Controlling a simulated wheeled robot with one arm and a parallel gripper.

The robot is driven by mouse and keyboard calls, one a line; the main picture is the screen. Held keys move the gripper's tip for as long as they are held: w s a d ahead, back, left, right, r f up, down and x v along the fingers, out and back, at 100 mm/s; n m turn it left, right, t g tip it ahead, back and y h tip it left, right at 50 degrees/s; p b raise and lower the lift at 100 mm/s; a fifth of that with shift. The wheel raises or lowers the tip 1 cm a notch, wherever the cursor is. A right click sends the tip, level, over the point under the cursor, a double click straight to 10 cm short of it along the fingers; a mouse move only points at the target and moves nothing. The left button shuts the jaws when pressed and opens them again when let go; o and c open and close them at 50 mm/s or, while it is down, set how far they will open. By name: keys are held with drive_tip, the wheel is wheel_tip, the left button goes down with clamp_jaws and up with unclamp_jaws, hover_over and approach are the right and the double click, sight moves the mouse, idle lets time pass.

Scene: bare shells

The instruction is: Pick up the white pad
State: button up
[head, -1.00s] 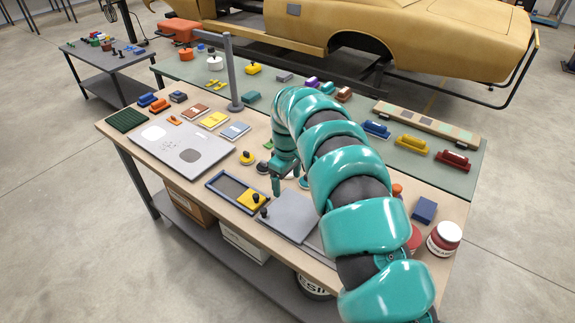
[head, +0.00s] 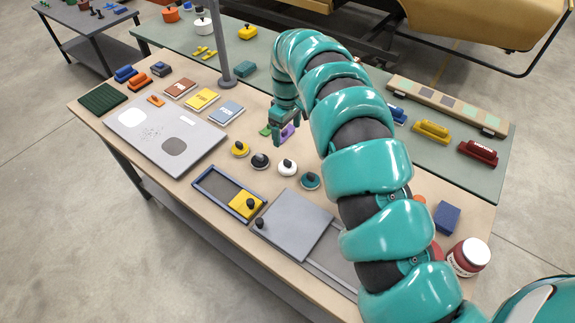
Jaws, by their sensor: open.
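The white pad (head: 287,168) is a small round disc with a dark knob. It stands on the wooden table top in a row of similar pads, between a black pad (head: 260,162) and a teal pad (head: 310,181), with a yellow pad (head: 240,149) at the left end. My gripper (head: 289,142) points down behind the white pad in the picture, with its two fingers apart and nothing held. A purple item (head: 287,132) shows between and behind the fingers, and a green item (head: 266,130) shows left of them.
A blue-rimmed tray (head: 213,194) with a yellow knobbed block (head: 245,204) and a grey lid (head: 295,225) lie in front. A grey board (head: 160,150) lies left. A grey post (head: 222,45) rises behind. A red-and-white jar (head: 468,257) stands right.

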drive_tip(key=b, duration=0.4)
hover_over(288, 161)
wheel_tip(288, 161, down, 6)
drive_tip(key=shift+s+a+f, duration=0.1)
drive_tip(key=shift+a, duration=0.05)
drive_tip(key=shift+f+p, duration=1.15)
drive_tip(key=shift+f, duration=0.8)
drive_tip(key=shift+f+p, duration=1.1)
drive_tip(key=shift+f, duration=1.85)
drive_tip(key=c, duration=1.1)
